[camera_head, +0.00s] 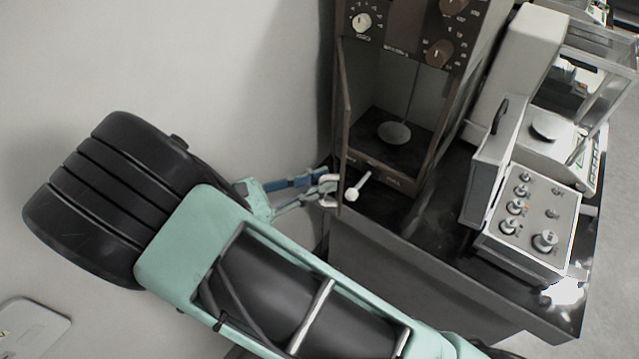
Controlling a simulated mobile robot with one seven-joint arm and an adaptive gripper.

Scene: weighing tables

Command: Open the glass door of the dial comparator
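The dial comparator (405,185) is a tall brown-framed case with dials on top and a round pale pan (393,132) inside. Its glass door (345,125) shows nearly edge-on at the case's left side, swung outward, and the front of the chamber is uncovered. A pale knob on a short stem (352,193) sticks out by the door's lower end. My gripper (329,190) is at the door's lower outer edge, on its left side. Its two pale fingertips are apart, with nothing visible between them. I cannot tell whether they touch the door.
The comparator stands on a dark table (440,208). To its right are a grey control box with several knobs (527,222) and a pale balance with a glass enclosure (545,125). A plain wall (200,60) is at the left. My arm fills the lower middle.

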